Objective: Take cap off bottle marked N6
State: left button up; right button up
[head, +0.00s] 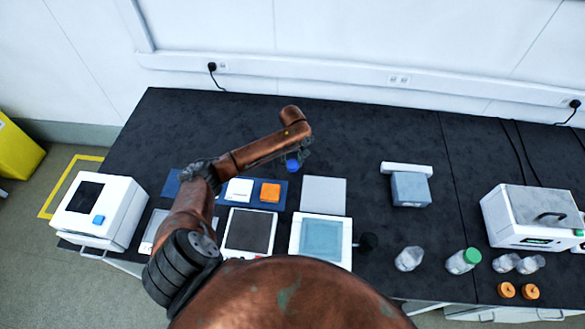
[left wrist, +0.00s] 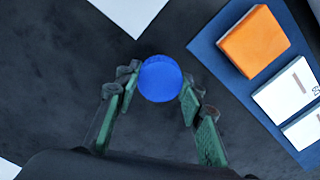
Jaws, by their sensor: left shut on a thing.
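My left gripper (head: 298,160) is over the middle of the dark bench, and its arm comes in from the left. It is shut on a round blue cap (head: 293,166). In the left wrist view, the blue cap (left wrist: 160,78) sits between the green-padded fingers of the left gripper (left wrist: 158,95). Whether a bottle is under the cap is hidden. No N6 mark can be read. At the right stand a bottle with a green cap (head: 464,260) and a clear bottle (head: 408,258) without a coloured cap. My right gripper is not in view.
A blue mat (left wrist: 215,42) holds an orange block (left wrist: 254,41) and white pieces. A grey block (head: 410,189) stands right of centre. Two orange caps (head: 517,290) lie near small clear containers (head: 518,263). White devices stand at left (head: 120,205) and right (head: 500,205). The back bench is clear.

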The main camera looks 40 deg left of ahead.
aim_at(293, 167)
pick_arm(q)
jog(key=shift+w+a+f, duration=0.35)
jog(key=shift+w+f, duration=0.15)
jog(key=shift+f, duration=0.2)
notch_tip(293, 167, down, 3)
jog(key=shift+b, duration=0.4)
jog(key=shift+f, duration=0.1)
jog(key=o, duration=1.3)
jog(key=shift+c, duration=0.2)
notch_tip(293, 167, up, 11)
jog(key=shift+r+p, duration=0.2)
jog(key=shift+p, duration=0.65)
jog(key=shift+r, duration=0.45)
